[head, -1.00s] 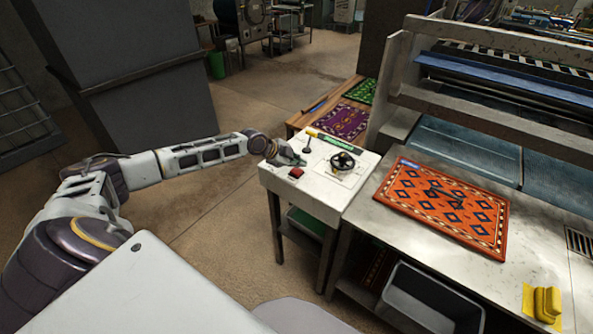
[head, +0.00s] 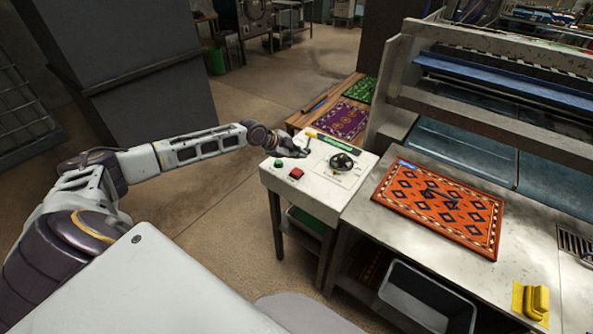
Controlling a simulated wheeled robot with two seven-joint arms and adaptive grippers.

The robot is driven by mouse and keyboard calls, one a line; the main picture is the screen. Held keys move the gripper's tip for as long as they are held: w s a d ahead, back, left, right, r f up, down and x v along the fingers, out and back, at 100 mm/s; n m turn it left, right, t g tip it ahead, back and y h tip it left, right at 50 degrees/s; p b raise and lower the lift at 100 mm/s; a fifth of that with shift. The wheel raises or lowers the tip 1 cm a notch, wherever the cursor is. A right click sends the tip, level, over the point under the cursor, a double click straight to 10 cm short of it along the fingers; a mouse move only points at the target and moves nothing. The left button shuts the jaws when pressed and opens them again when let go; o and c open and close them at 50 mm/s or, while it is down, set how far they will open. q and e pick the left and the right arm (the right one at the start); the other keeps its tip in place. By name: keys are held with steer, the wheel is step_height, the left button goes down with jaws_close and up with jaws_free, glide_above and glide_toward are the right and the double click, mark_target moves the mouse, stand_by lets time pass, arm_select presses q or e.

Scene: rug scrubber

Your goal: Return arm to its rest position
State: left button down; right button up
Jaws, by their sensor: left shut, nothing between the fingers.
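My left arm (head: 195,149) reaches in from the left, stretched out toward the small white control stand. Its gripper (head: 303,153) is shut and empty, above the back left of the stand. Behind or beside the gripper stands a lever with a yellow handle (head: 310,137); I cannot tell whether they touch. A green button (head: 278,163) and a red button (head: 296,174) are uncovered in front of the gripper. A black handwheel (head: 342,162) is to its right. My right gripper is not in view.
The control stand (head: 318,192) adjoins a metal table (head: 378,225) with an orange patterned rug (head: 440,208) and a yellow object (head: 532,300). A grey bin (head: 430,295) is below. A large machine (head: 480,120) stands behind. The floor (head: 220,220) under my arm is clear.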

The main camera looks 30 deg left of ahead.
arm_select(q)
steer(key=shift+n, duration=0.3)
stand_by(0.6)
